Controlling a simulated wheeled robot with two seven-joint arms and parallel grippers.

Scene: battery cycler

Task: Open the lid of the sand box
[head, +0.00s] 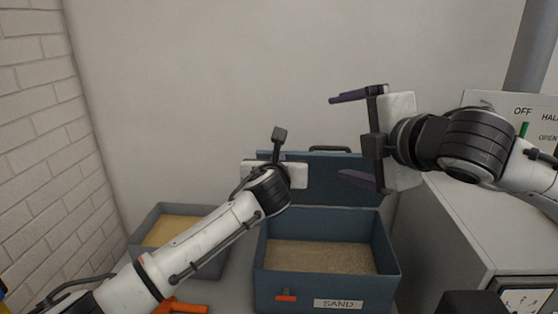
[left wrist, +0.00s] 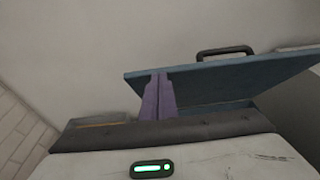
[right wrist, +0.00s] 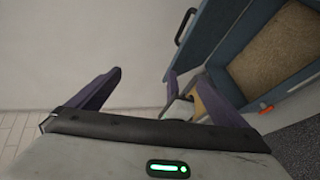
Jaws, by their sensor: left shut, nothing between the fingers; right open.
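The blue sand box (head: 330,287) has a SAND label and an orange latch (head: 287,296) on its front. Its lid (head: 335,185) stands raised at the back, with a dark handle (head: 330,149) on its edge, and sand shows inside. The lid also shows in the left wrist view (left wrist: 225,77). My left gripper (left wrist: 160,76) is shut and empty, its fingertips in front of the lid's left part; I cannot tell whether they touch it. My right gripper (head: 340,137) is open and empty, above the box and to the right of the lid's middle. It shows in the right wrist view (right wrist: 160,74).
A second box (head: 153,219) with yellowish contents stands left of the sand box, partly hidden by my left arm. An orange object (head: 181,307) lies in front. A grey cabinet (head: 455,240) stands to the right. A wall is close behind; a brick wall is at left.

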